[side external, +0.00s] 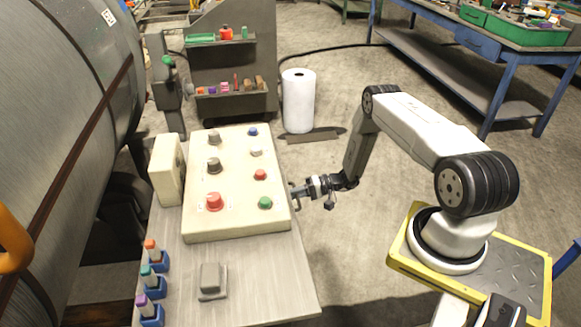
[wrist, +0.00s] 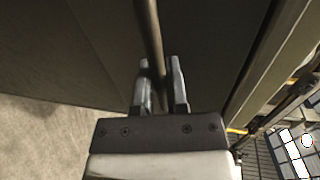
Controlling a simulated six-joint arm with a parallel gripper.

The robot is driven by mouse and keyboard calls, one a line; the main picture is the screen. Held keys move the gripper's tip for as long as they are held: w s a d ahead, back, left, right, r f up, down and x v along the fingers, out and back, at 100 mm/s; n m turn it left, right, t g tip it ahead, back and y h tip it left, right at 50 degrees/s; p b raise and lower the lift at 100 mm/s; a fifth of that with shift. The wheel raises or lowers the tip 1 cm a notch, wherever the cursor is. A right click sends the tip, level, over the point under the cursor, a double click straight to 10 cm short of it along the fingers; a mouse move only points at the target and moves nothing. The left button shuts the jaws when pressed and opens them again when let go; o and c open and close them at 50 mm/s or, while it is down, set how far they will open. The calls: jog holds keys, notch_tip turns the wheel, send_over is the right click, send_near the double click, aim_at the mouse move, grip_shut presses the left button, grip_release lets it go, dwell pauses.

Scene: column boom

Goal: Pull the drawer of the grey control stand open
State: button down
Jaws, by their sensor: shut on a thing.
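The grey control stand (side external: 255,275) fills the lower left of the side view, with a cream panel of knobs (side external: 236,190) on top. My gripper (side external: 296,192) reaches its right side from the right. In the wrist view, my gripper (wrist: 160,68) has one finger on each side of a dark bar handle (wrist: 147,25) and is shut on it. The handle runs in front of a dark flat face (wrist: 95,45). In the side view the drawer front is hidden below the stand's top edge, so I cannot tell how far the drawer is out.
A grey box (side external: 212,281) and several blue holders (side external: 152,312) sit on the stand. A large metal cylinder (side external: 55,130) is at the left. A white roll (side external: 298,100) stands behind. Bare floor (side external: 335,250) lies between the stand and my yellow-edged base.

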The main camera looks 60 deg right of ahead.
jog(key=shift+d, duration=0.1)
dwell(0.3)
jog(key=f+v, duration=0.3)
jog(key=v, duration=1)
jog(key=shift+s+d+r, duration=0.15)
jog(key=shift+s+d, duration=0.3)
jog(key=shift+d, duration=0.1)
jog(key=c, duration=0.7)
grip_release()
jog(key=shift+a, duration=0.1)
